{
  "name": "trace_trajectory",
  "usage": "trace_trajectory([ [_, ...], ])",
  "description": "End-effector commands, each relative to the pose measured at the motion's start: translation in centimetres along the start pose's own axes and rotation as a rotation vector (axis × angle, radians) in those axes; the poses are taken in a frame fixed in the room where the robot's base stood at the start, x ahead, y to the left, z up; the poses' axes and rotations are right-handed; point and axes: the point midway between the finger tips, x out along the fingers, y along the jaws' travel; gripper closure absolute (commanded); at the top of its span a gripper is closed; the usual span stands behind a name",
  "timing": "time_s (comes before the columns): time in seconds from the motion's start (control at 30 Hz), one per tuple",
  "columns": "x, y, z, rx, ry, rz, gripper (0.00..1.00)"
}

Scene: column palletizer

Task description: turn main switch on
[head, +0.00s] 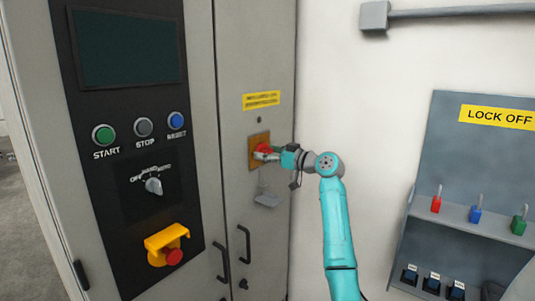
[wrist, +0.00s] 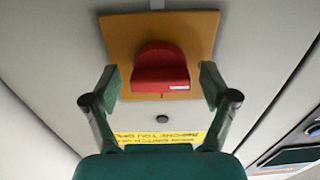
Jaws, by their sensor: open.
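The main switch is a red handle (wrist: 161,68) on a square orange-yellow plate (wrist: 120,35), mounted on the grey cabinet door. In the head view the red handle (head: 264,146) is partly hidden by my gripper (head: 266,154), and the plate (head: 254,160) shows around it. In the wrist view my gripper (wrist: 161,85) is open, with one finger on each side of the red handle. Gaps show between both fingers and the handle. The handle's exact turn position is hard to tell.
A yellow label (head: 261,100) is above the switch, and a grey tag (head: 267,200) hangs below it. Left is a black panel with a rotary selector (head: 153,186) and an emergency stop (head: 173,256). Right is a lock-off board (head: 470,160) with coloured padlocks.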

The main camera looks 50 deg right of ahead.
Motion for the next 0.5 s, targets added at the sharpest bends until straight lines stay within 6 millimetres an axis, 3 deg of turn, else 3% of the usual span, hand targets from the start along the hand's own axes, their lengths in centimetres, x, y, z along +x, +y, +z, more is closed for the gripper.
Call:
trace_trajectory([
  [0.03,-0.01,-0.01,-0.01,0.0,0.0,0.0,0.16],
  [0.27,-0.02,-0.01,-0.01,0.0,0.0,0.0,0.73],
  [0.5,-0.02,-0.02,-0.01,0.008,0.0,0.0,0.77],
])
